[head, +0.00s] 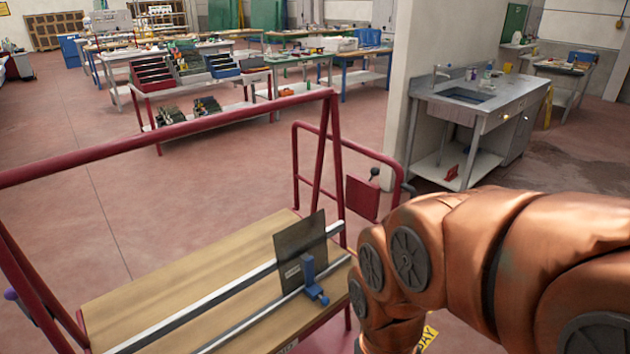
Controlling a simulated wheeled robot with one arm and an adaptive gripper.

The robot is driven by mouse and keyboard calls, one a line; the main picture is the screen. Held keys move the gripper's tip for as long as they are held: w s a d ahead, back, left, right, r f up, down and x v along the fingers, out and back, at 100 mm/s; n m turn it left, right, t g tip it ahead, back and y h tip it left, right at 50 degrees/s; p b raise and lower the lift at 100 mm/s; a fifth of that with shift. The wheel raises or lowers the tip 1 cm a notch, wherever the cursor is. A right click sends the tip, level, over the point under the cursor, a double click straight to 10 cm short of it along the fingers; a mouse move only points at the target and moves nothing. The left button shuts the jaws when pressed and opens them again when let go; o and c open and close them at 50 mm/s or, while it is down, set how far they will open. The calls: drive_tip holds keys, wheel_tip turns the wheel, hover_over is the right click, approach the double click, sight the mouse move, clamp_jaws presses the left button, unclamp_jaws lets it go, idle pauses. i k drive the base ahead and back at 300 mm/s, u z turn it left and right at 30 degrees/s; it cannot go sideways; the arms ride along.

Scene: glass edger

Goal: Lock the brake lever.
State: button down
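A red-framed cart stands in front of me, with a wooden deck (180,275) and a red push handle (350,145) at its right end. A short lever with a dark round knob (374,173) stands up beside a red plate (362,198) on that handle. It looks like the brake lever, but its lower part is hidden and I cannot tell whether it is locked. My copper-coloured arm reaches in from the right and bends down past the bottom edge. My gripper is out of the picture.
Two metal rails (225,297) cross the deck, with a dark upright plate (301,250) and a blue clamp (312,280) on them. A sink bench (475,100) stands behind my arm. Open red floor (235,170) lies beyond the cart.

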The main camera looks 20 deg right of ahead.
sight(374, 171)
drive_tip(key=u, duration=0.15)
drive_tip(key=k, duration=0.2)
drive_tip(key=u, duration=0.75)
drive_tip(key=i, duration=0.8)
drive_tip(key=u, duration=0.25)
